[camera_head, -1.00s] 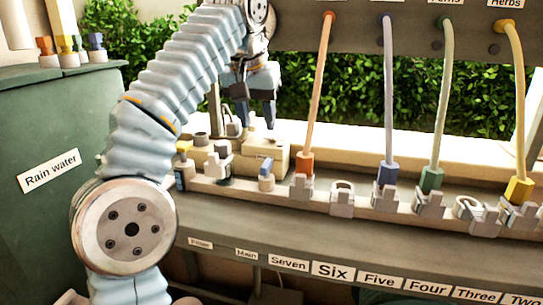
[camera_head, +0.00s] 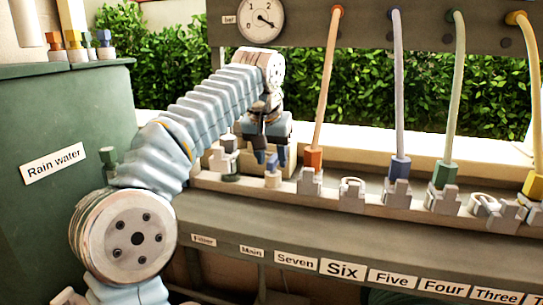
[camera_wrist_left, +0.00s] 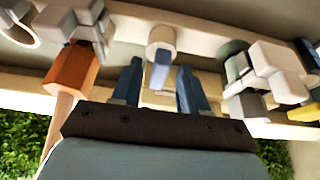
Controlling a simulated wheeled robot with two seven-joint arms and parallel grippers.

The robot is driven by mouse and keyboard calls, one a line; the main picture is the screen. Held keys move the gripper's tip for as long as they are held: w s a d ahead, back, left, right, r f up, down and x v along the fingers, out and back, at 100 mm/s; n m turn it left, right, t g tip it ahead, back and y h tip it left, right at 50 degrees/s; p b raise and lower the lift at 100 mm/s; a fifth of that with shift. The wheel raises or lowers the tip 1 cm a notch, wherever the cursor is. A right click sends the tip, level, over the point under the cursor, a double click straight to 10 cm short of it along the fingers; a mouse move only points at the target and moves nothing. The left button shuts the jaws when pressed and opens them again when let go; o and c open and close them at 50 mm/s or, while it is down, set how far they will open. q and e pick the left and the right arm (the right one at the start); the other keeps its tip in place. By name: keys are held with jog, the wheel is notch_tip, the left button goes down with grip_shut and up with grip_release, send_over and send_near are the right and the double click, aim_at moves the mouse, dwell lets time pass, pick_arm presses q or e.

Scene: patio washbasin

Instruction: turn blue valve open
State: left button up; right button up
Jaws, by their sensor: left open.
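The blue valve (camera_head: 272,178) is a small pale cylinder with a blue lever handle, standing on the manifold rail above the gap between the labels "Main" and "Seven". My left gripper (camera_head: 270,156) is open and points down at it, with its fingers on either side of the handle. In the left wrist view, the blue handle (camera_wrist_left: 160,74) shows between the two dark blue fingertips (camera_wrist_left: 160,66). A gap is visible on each side of the handle. I cannot tell how deep the fingers reach around it. My right gripper is out of view.
A valve with an orange hose connector (camera_head: 313,158) stands close on the right. A grey-and-white valve (camera_head: 229,160) stands close on the left. More hoses and valves line the rail to the right. A green rain water tank (camera_head: 60,120) is at the left.

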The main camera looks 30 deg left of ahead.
pick_arm(q)
grip_shut()
jog(key=n+p, duration=0.1)
jog(key=n+y, duration=0.1)
jog(key=n+p, duration=0.1)
jog(key=shift+w+d+r+p, duration=0.1)
jog(key=shift+d+r+p, duration=0.15)
jog(key=shift+p, duration=0.1)
jog(key=n+p, duration=0.1)
jog(key=n, duration=0.1)
jog(key=n+g+y, duration=0.1)
jog(key=n, duration=0.1)
jog(key=shift+w+d+y+p, duration=0.15)
jog(key=shift+y+p, duration=0.15)
jog(key=shift+p, duration=0.1)
jog(key=shift+w+f+n+g, duration=0.15)
jog(key=shift+n+g, duration=0.25)
jog(key=shift+n, duration=0.6)
jog(key=n+g, duration=0.1)
jog(key=n, duration=0.1)
jog(key=shift+w+d+n+y, duration=0.1)
jog(key=shift+n+y, duration=0.3)
jog(key=n, duration=0.2)
jog(key=n+g, duration=0.1)
jog(key=n, duration=0.1)
jog(key=n+g, duration=0.1)
jog(key=n, duration=0.1)
jog(key=shift+w, duration=0.3)
jog(key=shift+g, duration=0.3)
